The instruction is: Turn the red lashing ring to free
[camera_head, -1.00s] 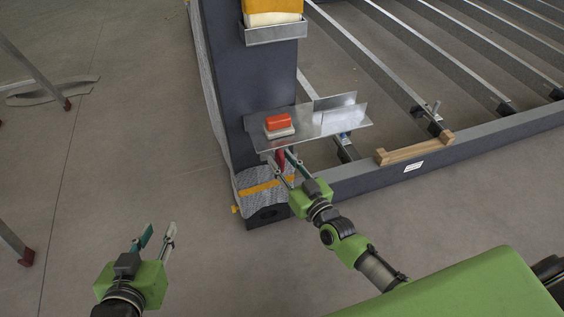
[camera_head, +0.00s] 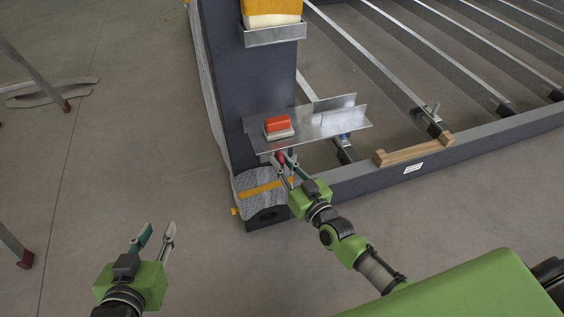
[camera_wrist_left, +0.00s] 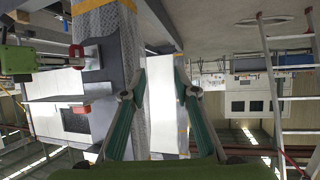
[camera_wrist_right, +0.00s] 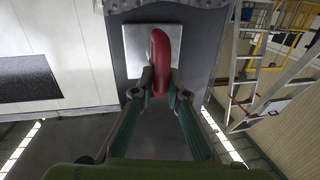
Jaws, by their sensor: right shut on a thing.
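The red lashing ring (camera_wrist_right: 160,52) stands out from a square metal plate (camera_wrist_right: 137,44) on the dark post, seen in the right wrist view. In the head view the ring (camera_head: 281,156) shows just under the edge of the metal shelf. My right gripper (camera_head: 283,163) is at the ring, and its fingertips (camera_wrist_right: 160,84) close on the ring's near end. The ring also shows in the left wrist view (camera_wrist_left: 77,51). My left gripper (camera_head: 157,231) is open and empty, low above the floor at the left, well away from the post.
A metal shelf (camera_head: 322,124) sticks out of the post (camera_head: 240,80) just above my right gripper, with a red-topped block (camera_head: 278,126) on it. A wooden piece (camera_head: 414,151) lies on the frame beam.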

